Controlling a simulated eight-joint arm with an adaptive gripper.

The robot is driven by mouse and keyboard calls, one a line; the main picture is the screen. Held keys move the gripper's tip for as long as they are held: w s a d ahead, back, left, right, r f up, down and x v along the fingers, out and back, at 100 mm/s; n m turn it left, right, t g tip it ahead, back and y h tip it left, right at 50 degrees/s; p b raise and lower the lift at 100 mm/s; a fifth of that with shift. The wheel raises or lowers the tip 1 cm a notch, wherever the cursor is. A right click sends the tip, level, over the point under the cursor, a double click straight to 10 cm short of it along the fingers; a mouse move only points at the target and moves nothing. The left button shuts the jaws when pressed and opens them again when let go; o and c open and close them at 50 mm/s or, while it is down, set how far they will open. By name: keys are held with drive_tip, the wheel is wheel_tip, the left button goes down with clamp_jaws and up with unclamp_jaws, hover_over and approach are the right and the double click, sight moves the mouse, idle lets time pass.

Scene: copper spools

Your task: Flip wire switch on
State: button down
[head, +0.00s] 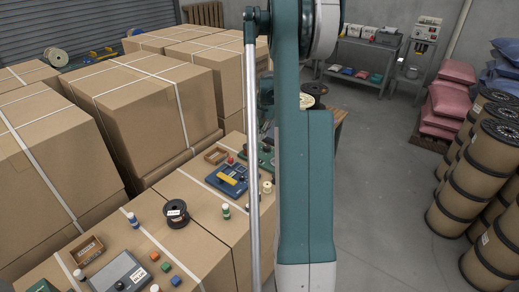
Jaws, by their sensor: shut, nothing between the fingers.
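No switch is plainly labelled as the wire switch. A blue device with a yellow part (228,178) lies on the carton tops, left of my arm. A grey box with a white label (118,272) stands on the near carton at the bottom left; its label is too small to read. A green device (265,157) with a red knob is partly covered by my arm. I cannot tell which of these is the switch, or its setting. My arm runs down the middle of the view, and my gripper is not visible.
A black spool (176,214), bottles, small coloured blocks and a brown tray (87,249) share the near cartons. Tall strapped cartons (140,105) rise behind on the left. Large copper spools (492,250) are stacked at right. Grey floor (385,190) is free between.

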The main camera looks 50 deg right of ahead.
sight(260, 161)
drive_tip(key=f, duration=0.4)
drive_tip(key=w+f+b, duration=0.1)
drive_tip(key=f, duration=0.4)
drive_tip(key=w+f, duration=0.1)
drive_tip(key=f, duration=0.3)
drive_tip(key=shift+f+b, duration=0.3)
drive_tip(key=shift+f, duration=0.1)
drive_tip(key=shift+w+f+g+b, duration=0.2)
drive_tip(key=shift+f+g+b, duration=0.1)
drive_tip(key=shift+f+g, duration=0.15)
drive_tip(key=shift+r, duration=0.1)
drive_tip(key=shift+s, duration=0.95)
drive_tip(key=shift+r, duration=0.1)
